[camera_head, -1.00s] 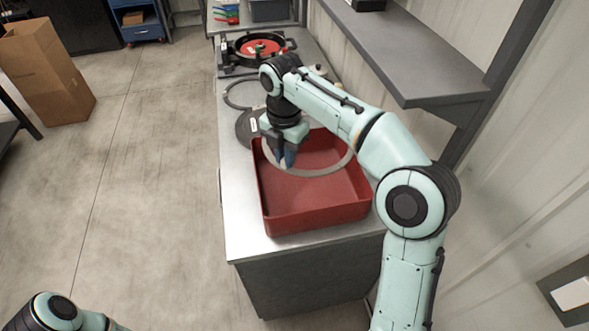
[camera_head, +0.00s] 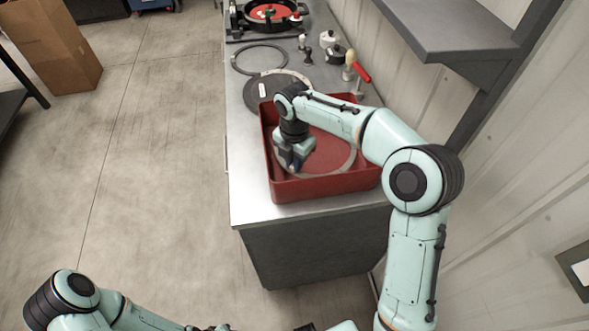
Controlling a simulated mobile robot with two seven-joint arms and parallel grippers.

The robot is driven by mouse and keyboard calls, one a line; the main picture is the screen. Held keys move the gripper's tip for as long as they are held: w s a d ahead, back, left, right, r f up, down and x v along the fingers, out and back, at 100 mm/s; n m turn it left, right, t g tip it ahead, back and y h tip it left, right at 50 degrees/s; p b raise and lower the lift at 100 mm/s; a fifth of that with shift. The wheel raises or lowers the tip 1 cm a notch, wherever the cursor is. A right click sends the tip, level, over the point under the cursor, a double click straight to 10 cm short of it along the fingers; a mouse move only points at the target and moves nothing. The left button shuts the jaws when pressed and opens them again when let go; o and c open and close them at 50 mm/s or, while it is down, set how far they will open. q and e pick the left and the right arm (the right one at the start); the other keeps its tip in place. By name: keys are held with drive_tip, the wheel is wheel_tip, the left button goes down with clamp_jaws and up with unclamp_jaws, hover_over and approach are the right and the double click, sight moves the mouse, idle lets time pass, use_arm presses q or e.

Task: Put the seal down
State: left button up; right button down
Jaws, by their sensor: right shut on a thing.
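The seal (camera_head: 330,175), a thin light grey ring, is inside the red tray (camera_head: 330,188), low over its floor. I cannot tell whether it touches the floor. My right gripper (camera_head: 293,166) points down into the left part of the tray and is shut on the ring's left side. My right wrist and forearm hide the ring's far part. My left arm shows at the bottom left edge, and its gripper is out of view.
The tray stands at the near end of a metal bench (camera_head: 245,205). Behind it lie a dark disc (camera_head: 262,88) and a dark ring (camera_head: 238,62). A red-handled tool (camera_head: 361,72) and small parts stand at the right. A grey shelf (camera_head: 450,35) overhangs the right side.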

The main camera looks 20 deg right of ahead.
wheel_tip(320, 180, down, 4)
drive_tip(key=shift+s+r, duration=0.1)
drive_tip(key=shift+r, duration=0.1)
use_arm(q)
drive_tip(key=shift+s+f, duration=0.3)
drive_tip(key=shift+f, duration=0.05)
use_arm(e)
drive_tip(key=c, duration=1.1)
unclamp_jaws()
wheel_tip(320, 180, up, 12)
drive_tip(key=shift+r+p, duration=0.1)
drive_tip(key=shift+p, duration=0.8)
use_arm(q)
drive_tip(key=w+r, duration=0.2)
drive_tip(key=shift+w+r, duration=0.15)
drive_tip(key=shift+r, duration=0.2)
